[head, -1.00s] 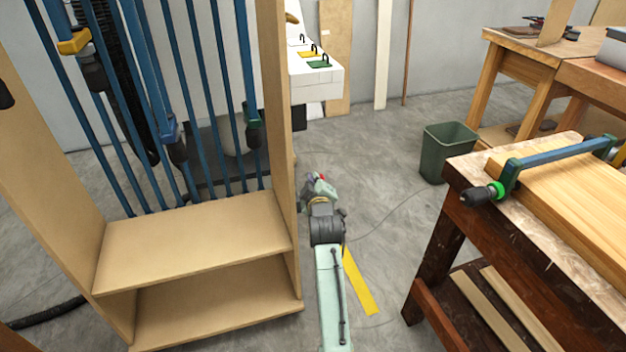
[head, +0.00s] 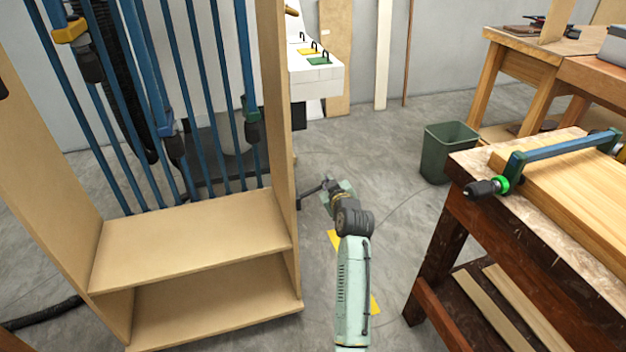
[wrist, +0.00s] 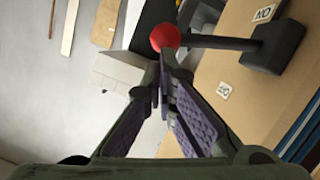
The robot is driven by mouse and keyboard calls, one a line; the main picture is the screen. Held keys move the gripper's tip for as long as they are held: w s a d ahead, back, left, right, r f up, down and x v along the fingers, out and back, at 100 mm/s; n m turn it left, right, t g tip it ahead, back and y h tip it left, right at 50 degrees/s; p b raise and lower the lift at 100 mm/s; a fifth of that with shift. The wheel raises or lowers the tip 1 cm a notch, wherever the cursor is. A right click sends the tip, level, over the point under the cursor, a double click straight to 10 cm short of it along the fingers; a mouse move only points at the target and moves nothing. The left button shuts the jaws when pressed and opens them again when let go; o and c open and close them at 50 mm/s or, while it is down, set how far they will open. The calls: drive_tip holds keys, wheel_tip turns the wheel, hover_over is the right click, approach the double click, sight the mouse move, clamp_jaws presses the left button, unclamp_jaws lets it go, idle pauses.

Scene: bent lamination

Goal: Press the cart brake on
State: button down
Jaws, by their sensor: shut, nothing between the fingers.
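The cart is a wooden rack (head: 190,235) on the left in the head view. Its brake has a dark lever (wrist: 215,42) with a red ball knob (wrist: 165,37), joined to a black block (wrist: 275,45) on the cart's wooden side. An ON label (wrist: 264,13) and an OFF label (wrist: 224,91) sit near the block. The lever also shows in the head view (head: 311,190), sticking out from the cart's right side. My gripper (wrist: 165,65) is shut and empty, its fingertips right by the knob. I cannot tell whether they touch it.
Blue clamps (head: 165,120) hang in the cart. A workbench (head: 470,165) with a clamped wooden lamination stands on the right. A green bin (head: 447,152) stands behind it. The floor between cart and workbench is mostly clear, with yellow tape (head: 375,304).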

wheel_tip(320, 180, down, 8)
drive_tip(key=d+m+g+y+b, duration=0.1)
drive_tip(key=d+m+y+b, duration=0.1)
drive_tip(key=m+b, duration=0.4)
drive_tip(key=shift+w+d+y, duration=0.15)
drive_tip(key=shift+w+y, duration=0.25)
drive_tip(key=shift+y, duration=0.2)
drive_tip(key=shift+f, duration=0.1)
